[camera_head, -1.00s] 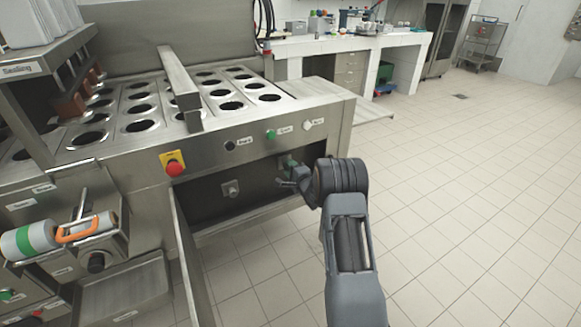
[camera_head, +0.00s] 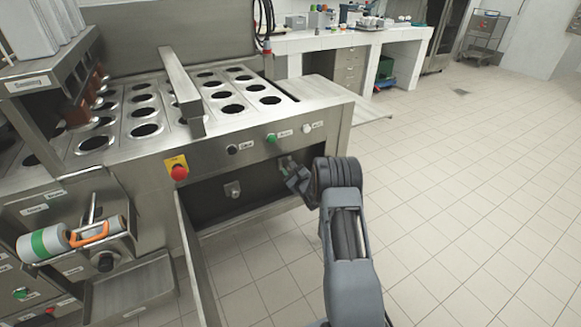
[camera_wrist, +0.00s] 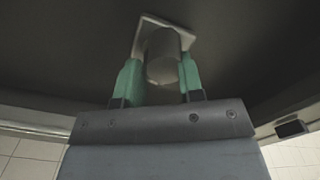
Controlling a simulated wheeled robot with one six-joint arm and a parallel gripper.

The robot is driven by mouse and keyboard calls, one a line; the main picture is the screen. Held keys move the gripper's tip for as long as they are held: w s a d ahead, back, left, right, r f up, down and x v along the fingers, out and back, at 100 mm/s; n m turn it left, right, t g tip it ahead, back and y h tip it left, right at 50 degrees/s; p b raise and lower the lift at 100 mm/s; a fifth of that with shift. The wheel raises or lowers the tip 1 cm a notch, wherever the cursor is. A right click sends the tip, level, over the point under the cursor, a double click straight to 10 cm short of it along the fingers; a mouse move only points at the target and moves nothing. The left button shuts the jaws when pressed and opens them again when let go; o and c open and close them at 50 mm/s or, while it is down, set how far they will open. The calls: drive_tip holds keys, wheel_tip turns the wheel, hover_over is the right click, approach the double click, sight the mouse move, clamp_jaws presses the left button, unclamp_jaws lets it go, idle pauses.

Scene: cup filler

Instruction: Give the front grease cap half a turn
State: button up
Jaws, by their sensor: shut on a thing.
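A grey, round grease cap (camera_wrist: 162,58) stands out from a square plate (camera_wrist: 190,36) in the wrist view. My gripper (camera_wrist: 160,80) has its two green fingers closed on it, one on each side. In the head view my gripper (camera_head: 287,168) reaches into the open bay under the machine's front panel, at its right part. The cap it holds is mostly hidden there by the gripper. Another knob-like cap on a square plate (camera_head: 232,190) sits further left in the same bay, apart from my gripper.
An open door (camera_head: 197,262) hangs at the bay's left side. A red stop button (camera_head: 179,172) and several small knobs line the panel above. A steel beam (camera_head: 181,90) lies over the cup holes. The tiled floor (camera_head: 470,200) to the right is clear.

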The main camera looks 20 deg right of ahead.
drive_tip(key=shift+m+p, duration=1)
drive_tip(key=shift+p, duration=0.15)
drive_tip(key=o, duration=0.9)
drive_tip(key=s, duration=0.4)
drive_tip(key=s+d, duration=0.1)
drive_tip(key=s, duration=0.4)
drive_tip(key=s+p, duration=0.1)
drive_tip(key=s, duration=0.3)
drive_tip(key=shift+s+d, duration=0.3)
drive_tip(key=shift+s, duration=0.05)
